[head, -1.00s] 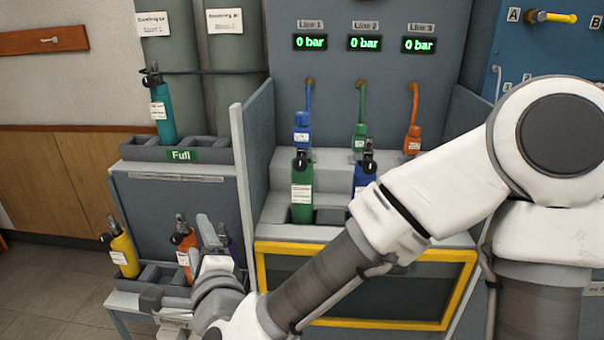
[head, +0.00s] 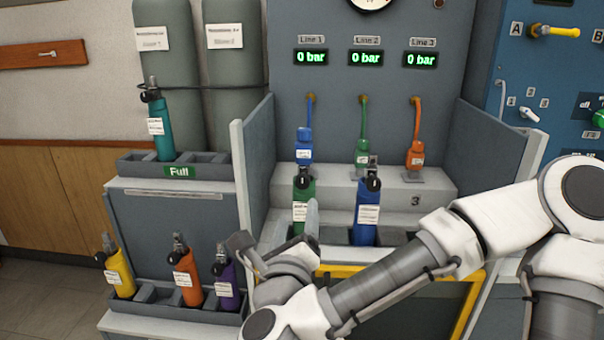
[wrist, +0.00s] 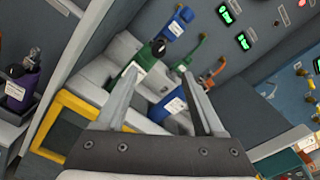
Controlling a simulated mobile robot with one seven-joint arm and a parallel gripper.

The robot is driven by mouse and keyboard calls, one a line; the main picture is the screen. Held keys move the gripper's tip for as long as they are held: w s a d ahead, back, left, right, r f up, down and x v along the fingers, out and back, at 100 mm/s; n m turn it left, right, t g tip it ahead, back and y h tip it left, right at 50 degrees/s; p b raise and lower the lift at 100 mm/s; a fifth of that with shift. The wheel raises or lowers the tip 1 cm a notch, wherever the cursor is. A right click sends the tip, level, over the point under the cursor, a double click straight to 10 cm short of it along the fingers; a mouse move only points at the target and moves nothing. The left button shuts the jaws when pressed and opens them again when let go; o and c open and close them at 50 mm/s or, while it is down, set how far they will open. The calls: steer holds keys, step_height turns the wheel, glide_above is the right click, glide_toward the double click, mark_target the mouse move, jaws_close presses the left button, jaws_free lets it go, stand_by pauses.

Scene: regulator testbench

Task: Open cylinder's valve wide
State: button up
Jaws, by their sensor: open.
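A green cylinder (head: 303,200) with a white label stands in the bench's left slot. Its dark valve (head: 303,182) is on top. A blue cylinder (head: 367,215) stands to its right, with a dark valve (head: 373,180). In the wrist view the green cylinder (wrist: 124,88) shows partly behind the left finger, its black knob (wrist: 158,48) in the clear. The blue cylinder (wrist: 166,106) shows between the fingers. My gripper (wrist: 162,76) is open and empty, in front of the bench. In the head view one finger overlaps the green cylinder; contact cannot be told.
Blue (head: 304,148), green (head: 362,152) and orange (head: 415,155) line connectors hang above; displays read 0 bar. A teal cylinder (head: 162,130) stands in the "Full" rack. Yellow (head: 119,272), orange (head: 187,277) and purple (head: 226,284) cylinders stand in the lower rack. Side panels (head: 250,185) flank the bench.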

mark_target(302, 183)
steer(key=w+p, duration=0.1)
steer(key=w, duration=0.5)
steer(key=w+p, duration=0.2)
steer(key=w, duration=0.4)
steer(key=shift+w+d+f, duration=0.15)
steer(key=shift+d, duration=0.05)
steer(key=shift+w, duration=0.65)
jaws_close()
